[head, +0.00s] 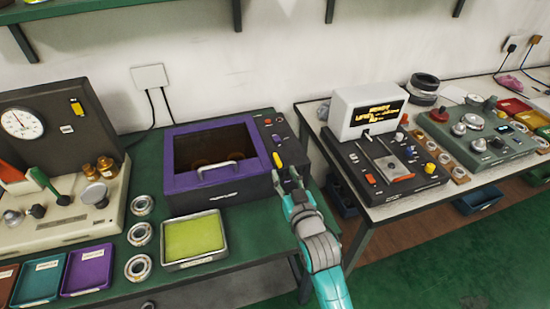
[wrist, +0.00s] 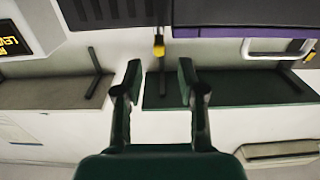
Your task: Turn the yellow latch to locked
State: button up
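The yellow latch (head: 277,160) is a small bar on the dark right-hand panel of the purple-framed box (head: 178,183), and it stands near upright, slightly tilted. In the wrist view the latch (wrist: 159,46) shows beyond my fingers, about midway between them in the picture. My gripper (head: 287,182) is just in front of and below the latch in the head view. Its two fingers stand apart in the wrist view (wrist: 160,78), with nothing between them. I cannot tell whether a finger touches the latch.
A yellow-green tray (head: 193,240) and bearing rings (head: 140,235) lie on the green bench. A second bench with a display unit (head: 370,112) stands at right, across a gap.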

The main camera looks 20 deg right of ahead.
aim_at(277, 157)
jog(key=w, duration=0.8)
jog(key=shift+d, duration=0.1)
